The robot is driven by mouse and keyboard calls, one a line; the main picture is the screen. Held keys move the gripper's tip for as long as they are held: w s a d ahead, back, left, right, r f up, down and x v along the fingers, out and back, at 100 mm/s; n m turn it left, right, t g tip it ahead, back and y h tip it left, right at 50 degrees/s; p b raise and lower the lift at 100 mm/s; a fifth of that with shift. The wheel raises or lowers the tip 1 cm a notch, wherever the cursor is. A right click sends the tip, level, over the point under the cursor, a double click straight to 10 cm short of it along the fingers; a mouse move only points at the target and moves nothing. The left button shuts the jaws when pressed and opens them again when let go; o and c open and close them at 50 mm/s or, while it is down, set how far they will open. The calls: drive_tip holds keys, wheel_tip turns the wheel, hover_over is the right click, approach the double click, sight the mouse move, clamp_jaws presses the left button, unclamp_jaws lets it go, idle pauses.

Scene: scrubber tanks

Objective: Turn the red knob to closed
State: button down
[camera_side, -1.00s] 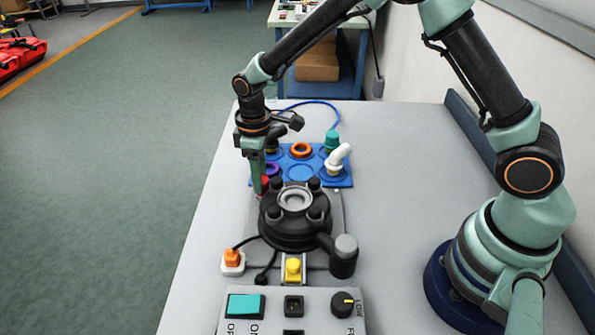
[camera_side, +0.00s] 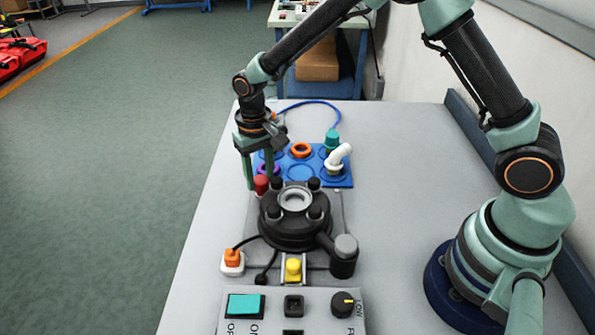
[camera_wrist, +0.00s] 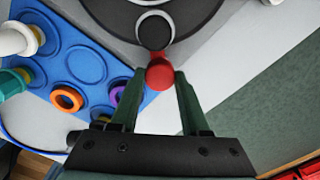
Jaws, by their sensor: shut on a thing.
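The red knob (camera_side: 261,184) sits at the far left edge of the black round scrubber tank top (camera_side: 294,228). In the wrist view the red knob (camera_wrist: 159,73) shows between my two green fingertips. My gripper (camera_side: 261,180) points down at the knob, one finger on each side, and is shut on it. In the wrist view my gripper (camera_wrist: 159,76) spans the knob left and right. Part of the knob is hidden by the fingers in the side view. I cannot read any open or closed mark by the knob.
A blue tray (camera_side: 340,178) behind the tank holds an orange ring (camera_side: 301,149), a purple ring (camera_side: 269,168), a white elbow (camera_side: 339,157) and a teal cap (camera_side: 332,138). A control panel (camera_side: 290,312) stands in front.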

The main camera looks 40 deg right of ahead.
sight(260, 179)
drive_tip(key=shift+w+m, duration=0.1)
drive_tip(key=shift+m, duration=0.5)
drive_tip(key=shift+r, duration=0.1)
drive_tip(key=shift+c, duration=1.9)
unclamp_jaws()
wheel_tip(260, 179, up, 12)
